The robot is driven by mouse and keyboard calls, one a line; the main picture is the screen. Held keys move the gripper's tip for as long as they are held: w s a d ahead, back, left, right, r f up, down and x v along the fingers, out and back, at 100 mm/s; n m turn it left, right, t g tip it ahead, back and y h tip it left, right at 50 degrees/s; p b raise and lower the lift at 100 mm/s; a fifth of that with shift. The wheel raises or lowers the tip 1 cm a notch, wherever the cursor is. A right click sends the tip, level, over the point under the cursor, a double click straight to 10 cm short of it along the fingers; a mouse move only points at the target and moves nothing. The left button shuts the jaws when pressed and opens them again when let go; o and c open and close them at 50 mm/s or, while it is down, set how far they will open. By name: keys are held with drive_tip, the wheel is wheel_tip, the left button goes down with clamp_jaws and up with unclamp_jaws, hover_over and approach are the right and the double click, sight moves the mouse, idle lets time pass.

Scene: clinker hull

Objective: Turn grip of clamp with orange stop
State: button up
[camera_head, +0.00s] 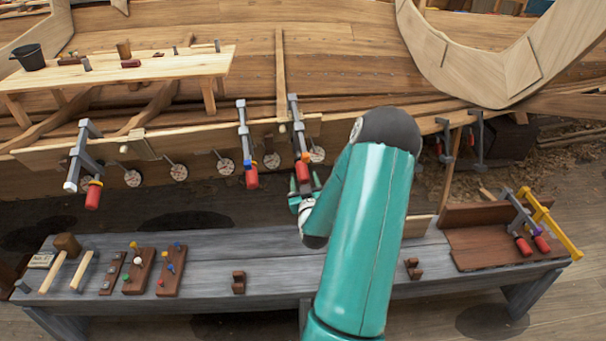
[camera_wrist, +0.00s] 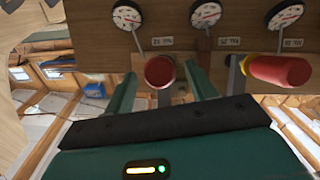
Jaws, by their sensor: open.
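The clamp with the orange stop (camera_head: 305,157) hangs on the hull plank in the head view, just left of my arm. Its red grip (camera_head: 302,173) points down, and my gripper (camera_head: 304,190) is right below it. In the wrist view a red grip (camera_wrist: 158,71) shows end-on between the two green fingers of my gripper (camera_wrist: 157,78). The fingers are open on either side of it, and I cannot tell whether either touches it. The orange stop is not distinguishable in the wrist view.
A clamp with a blue stop (camera_head: 248,168) hangs close to the left, and another clamp (camera_head: 82,155) farther left. A second red grip (camera_wrist: 279,70) is beside my gripper. Dial gauges (camera_wrist: 205,14) line the plank. A grey bench (camera_head: 205,270) stands below.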

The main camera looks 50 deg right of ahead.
sight(303, 173)
drive_tip(key=x, duration=0.4)
drive_tip(key=c, duration=1)
